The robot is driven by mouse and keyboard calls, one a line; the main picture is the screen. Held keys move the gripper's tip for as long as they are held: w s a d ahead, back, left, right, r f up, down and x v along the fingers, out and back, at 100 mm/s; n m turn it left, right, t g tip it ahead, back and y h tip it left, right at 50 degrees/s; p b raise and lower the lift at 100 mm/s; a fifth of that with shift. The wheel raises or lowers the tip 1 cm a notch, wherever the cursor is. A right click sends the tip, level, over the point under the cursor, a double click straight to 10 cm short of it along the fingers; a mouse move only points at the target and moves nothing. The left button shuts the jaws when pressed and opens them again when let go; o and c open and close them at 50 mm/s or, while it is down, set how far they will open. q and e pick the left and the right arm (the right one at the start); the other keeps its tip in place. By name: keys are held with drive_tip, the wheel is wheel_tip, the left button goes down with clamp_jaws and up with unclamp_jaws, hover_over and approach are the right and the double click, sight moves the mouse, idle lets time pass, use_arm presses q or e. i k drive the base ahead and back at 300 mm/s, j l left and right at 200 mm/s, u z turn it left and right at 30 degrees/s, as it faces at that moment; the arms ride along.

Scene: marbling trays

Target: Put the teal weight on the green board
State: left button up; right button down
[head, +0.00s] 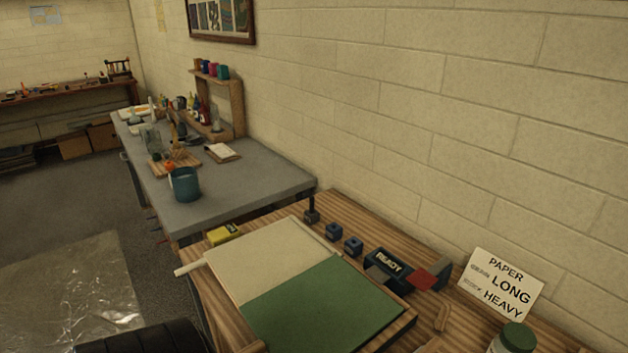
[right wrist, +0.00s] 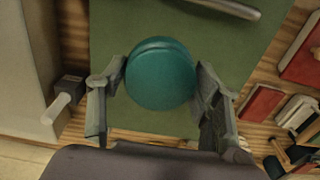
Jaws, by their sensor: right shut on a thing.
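In the right wrist view the teal weight (right wrist: 160,73), round and smooth, sits between the two fingers of my right gripper (right wrist: 162,84), which is shut on it. A green surface (right wrist: 130,22) lies behind the weight; whether the weight touches it I cannot tell. In the head view the green board (head: 325,308) lies on the wooden table beside a cream panel (head: 270,255), and its visible top is bare. The weight and my right gripper do not show in the head view. My left gripper is in neither view.
Dark blue blocks (head: 353,246), a READY box (head: 388,264) and a red-topped block (head: 430,277) line the board's back right. A paper sign (head: 501,286) and a green-lidded jar (head: 514,337) stand further right. Red items (right wrist: 262,104) lie right in the wrist view.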

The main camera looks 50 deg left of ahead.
sight(311, 316)
drive_tip(key=j+u, duration=0.15)
drive_tip(key=u, duration=0.25)
drive_tip(key=j+u, duration=0.15)
drive_tip(key=u, duration=0.2)
drive_tip(key=j+u, duration=0.15)
drive_tip(key=u, duration=0.25)
drive_tip(key=k+j, duration=0.05)
